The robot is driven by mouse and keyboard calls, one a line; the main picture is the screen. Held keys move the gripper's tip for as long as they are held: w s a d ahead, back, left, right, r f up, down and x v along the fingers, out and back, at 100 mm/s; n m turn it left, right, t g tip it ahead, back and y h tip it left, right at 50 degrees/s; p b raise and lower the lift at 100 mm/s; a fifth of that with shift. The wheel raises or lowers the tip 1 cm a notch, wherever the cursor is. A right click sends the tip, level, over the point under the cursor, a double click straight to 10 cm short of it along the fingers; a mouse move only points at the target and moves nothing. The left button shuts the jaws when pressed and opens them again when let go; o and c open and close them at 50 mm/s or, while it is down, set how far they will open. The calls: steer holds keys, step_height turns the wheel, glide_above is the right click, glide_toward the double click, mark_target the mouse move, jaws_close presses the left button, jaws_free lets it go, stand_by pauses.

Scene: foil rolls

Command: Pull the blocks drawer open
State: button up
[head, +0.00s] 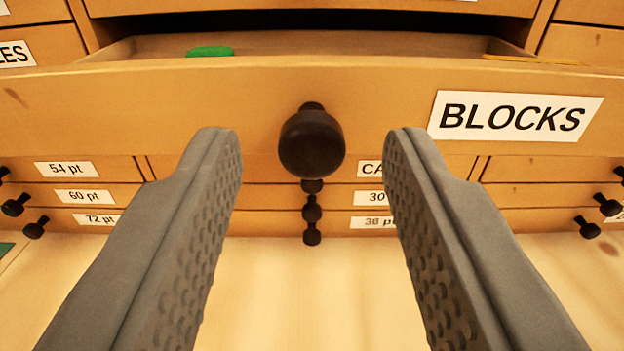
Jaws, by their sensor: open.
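The blocks drawer (220,105) is a wide wooden drawer with a white label reading BLOCKS (515,116) on the right of its front. It stands partly out of the cabinet, and its inside shows above the front edge. Its round black knob (312,142) is at the middle of the front. My gripper (312,140) is open, with one grey finger on each side of the knob in the picture. Neither finger visibly touches the knob. I cannot tell how far the fingertips are from the drawer front.
A green piece (210,51) and a thin yellow piece (533,60) lie in the open drawer. Below are several shut drawers with black knobs (312,234) and labels such as 60 pt (77,197). A pale wooden surface (300,290) below is mostly clear.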

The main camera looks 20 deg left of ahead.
steer(key=v, duration=1.6)
steer(key=shift+s, duration=0.3)
steer(key=shift+d, duration=0.15)
steer(key=s+d+f+m+h, duration=0.1)
steer(key=s+d+f+h, duration=0.1)
steer(key=s+d, duration=0.6)
steer(key=s+d+f+m+h, duration=0.2)
steer(key=s+d+f+h, duration=0.1)
steer(key=s+d, duration=0.5)
steer(key=s+f, duration=0.1)
steer(key=s, duration=0.1)
steer(key=shift+s, duration=0.35)
